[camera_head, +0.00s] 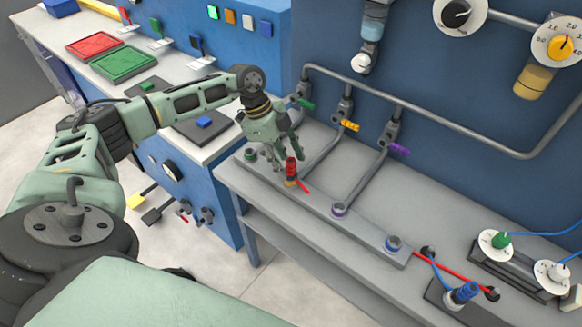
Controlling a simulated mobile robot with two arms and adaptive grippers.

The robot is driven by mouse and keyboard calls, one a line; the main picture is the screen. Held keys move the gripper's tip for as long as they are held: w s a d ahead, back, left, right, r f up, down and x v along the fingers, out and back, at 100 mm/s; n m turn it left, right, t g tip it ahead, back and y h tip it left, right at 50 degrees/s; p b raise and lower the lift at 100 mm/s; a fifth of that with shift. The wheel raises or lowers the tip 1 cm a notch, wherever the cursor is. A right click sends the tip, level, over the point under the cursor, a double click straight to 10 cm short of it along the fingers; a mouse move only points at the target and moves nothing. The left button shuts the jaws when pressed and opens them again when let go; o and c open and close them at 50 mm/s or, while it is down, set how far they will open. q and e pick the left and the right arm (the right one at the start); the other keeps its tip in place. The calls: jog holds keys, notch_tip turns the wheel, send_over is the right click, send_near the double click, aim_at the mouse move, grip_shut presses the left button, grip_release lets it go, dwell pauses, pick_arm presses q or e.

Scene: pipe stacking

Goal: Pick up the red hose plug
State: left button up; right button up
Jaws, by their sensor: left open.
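The red hose plug (291,166) stands upright at the orange-ringed socket on the long grey strip (315,204) on the workbench. A short red piece (304,187) sticks out beside its base. My left gripper (280,155) is open and points down right at the plug, with its fingers close around or just behind the plug's top. I cannot tell whether they touch it. My right gripper is not in view.
Grey pipes with green, orange (349,125) and purple (399,150) levers run behind the strip. Purple-ringed (339,209) and blue-ringed (393,243) sockets lie to the right. A blue plug (462,292) and red hose (455,273) are at lower right. Red and green trays stand upper left.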

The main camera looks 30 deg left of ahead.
aim_at(291, 172)
pick_arm(q)
jog(key=shift+x, duration=1.45)
jog(key=shift+c, duration=0.4)
grip_shut()
